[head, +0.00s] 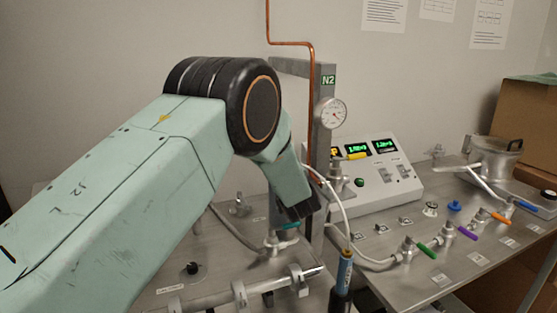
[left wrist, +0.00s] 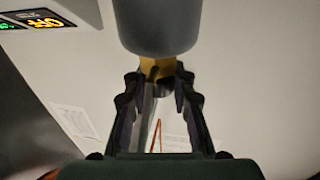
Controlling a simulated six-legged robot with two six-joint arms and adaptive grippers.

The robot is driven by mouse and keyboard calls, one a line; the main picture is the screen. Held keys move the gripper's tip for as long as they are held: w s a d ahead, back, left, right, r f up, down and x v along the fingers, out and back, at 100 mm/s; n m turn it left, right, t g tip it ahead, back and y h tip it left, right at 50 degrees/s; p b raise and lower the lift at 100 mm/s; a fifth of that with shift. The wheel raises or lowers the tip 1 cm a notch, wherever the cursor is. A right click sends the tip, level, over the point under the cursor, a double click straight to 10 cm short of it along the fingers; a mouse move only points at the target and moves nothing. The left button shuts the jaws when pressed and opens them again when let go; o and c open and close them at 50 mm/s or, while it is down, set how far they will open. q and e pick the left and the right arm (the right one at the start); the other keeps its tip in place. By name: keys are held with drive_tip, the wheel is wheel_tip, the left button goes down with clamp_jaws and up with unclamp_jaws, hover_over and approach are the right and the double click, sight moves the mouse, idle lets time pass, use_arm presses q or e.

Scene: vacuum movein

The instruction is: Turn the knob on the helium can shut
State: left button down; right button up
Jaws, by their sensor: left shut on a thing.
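I cannot tell whether this part is the can's knob. A slim blue can (head: 345,270) stands upright just right of the gripper in the head view, with a thin white hose (head: 343,212) above it. My right gripper is not in view.
A metal bench (head: 385,225) carries several valves with coloured handles. A grey post (head: 324,120) with a gauge (head: 333,112) rises behind the gripper. A white control box (head: 378,175) with green displays stands right of it.

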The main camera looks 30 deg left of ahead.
use_arm(q)
drive_tip(key=shift+f, duration=0.2)
drive_tip(key=c, duration=1.5)
unclamp_jaws()
drive_tip(key=o, duration=0.4)
drive_tip(key=shift+r, duration=0.15)
drive_tip(key=shift+s+d, duration=0.1)
drive_tip(key=v, duration=1.1)
drive_tip(key=shift+s+d, duration=0.25)
drive_tip(key=shift+s, duration=0.1)
